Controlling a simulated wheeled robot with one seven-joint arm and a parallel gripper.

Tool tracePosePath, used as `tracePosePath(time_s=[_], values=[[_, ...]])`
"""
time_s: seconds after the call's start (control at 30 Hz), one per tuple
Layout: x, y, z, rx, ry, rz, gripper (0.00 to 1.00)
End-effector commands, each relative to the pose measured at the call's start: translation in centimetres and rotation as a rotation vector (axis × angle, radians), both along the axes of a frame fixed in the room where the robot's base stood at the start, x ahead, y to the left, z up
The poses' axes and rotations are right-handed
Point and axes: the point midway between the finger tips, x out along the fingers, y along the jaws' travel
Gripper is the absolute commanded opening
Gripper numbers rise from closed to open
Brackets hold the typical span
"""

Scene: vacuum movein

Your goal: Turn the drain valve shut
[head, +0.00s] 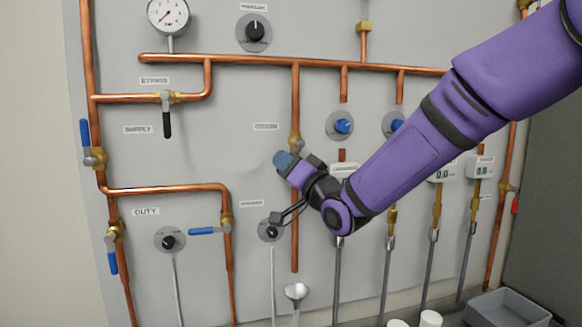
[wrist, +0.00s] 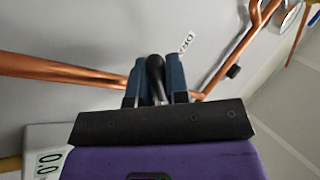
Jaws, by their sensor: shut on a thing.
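The drain valve (head: 295,138) has a brass body on the vertical copper pipe, right of a small label and above a funnel. My gripper (head: 284,161) is at this valve, just below its brass body, and hides most of the handle in the head view. In the wrist view, the two blue fingers of my gripper (wrist: 156,80) are shut on the black valve handle (wrist: 155,68), which stands between them. Whether the handle lies along or across the pipe is hard to tell.
A bypass valve with a black handle (head: 167,123) hangs to the left. Blue-handled valves (head: 86,134) are at far left. Blue knobs (head: 343,126) and meters sit behind my arm. The funnel (head: 297,291) is below the drain pipe. A grey bin (head: 508,308) stands at lower right.

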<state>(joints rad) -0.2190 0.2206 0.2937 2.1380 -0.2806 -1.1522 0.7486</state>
Motion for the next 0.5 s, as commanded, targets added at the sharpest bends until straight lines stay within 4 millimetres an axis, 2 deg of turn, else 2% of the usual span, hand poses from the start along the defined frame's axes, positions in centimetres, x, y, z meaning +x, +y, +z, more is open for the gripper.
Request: tracePosePath(time_s=[0.5], values=[[-0.4, 1.5, 2.0, 0.47, 0.136, -0.001, 0.0]])
